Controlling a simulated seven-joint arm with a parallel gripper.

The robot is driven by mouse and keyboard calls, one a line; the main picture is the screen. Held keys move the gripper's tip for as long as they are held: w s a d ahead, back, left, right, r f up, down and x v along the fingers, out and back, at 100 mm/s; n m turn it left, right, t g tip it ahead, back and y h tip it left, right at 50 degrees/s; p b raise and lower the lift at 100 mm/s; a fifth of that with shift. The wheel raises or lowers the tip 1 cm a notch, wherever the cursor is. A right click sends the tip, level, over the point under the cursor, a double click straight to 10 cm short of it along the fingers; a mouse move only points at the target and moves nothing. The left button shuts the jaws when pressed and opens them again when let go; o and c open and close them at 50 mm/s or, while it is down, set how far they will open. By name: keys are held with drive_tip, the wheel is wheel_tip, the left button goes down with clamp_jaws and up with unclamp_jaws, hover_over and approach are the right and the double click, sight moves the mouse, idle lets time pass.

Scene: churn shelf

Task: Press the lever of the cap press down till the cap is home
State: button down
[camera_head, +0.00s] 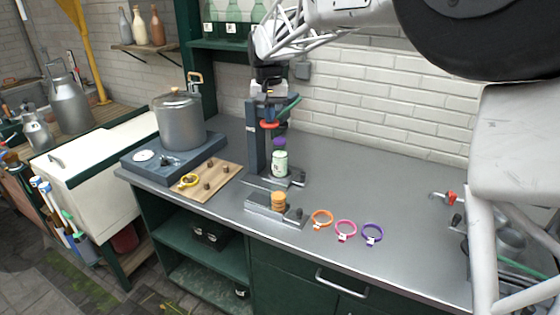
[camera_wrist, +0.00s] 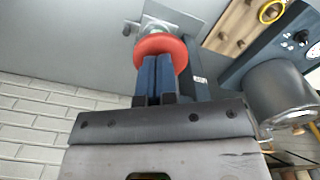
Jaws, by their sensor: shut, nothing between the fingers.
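The cap press (camera_head: 255,150) stands on the grey counter near the back wall, with a dark upright column. A pale green-and-white jar (camera_head: 280,165) stands upright on its base. A dark purple piece (camera_head: 279,142) sits just above the jar; whether it touches the jar top is too small to tell. A red round part (camera_head: 270,125), seemingly the lever's knob, is at the upper part of the press. My gripper (camera_head: 269,115) points down at it from above. In the wrist view my blue fingers (camera_wrist: 158,65) are shut together, empty, over the red part (camera_wrist: 160,44).
A metal block with an orange stack (camera_head: 278,200) stands in front of the press. Orange, pink and purple rings (camera_head: 346,230) lie to its right. A wooden peg board (camera_head: 208,182) and a grey pot (camera_head: 180,122) are left. The counter's right middle is clear.

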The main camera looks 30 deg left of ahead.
sight(270, 126)
drive_tip(key=shift+f, duration=0.3)
drive_tip(key=shift+s+f, duration=0.1)
drive_tip(key=shift+f, duration=0.7)
idle(0.3)
drive_tip(key=shift+f, duration=0.85)
drive_tip(key=shift+w+f, duration=0.2)
drive_tip(key=shift+f, duration=0.55)
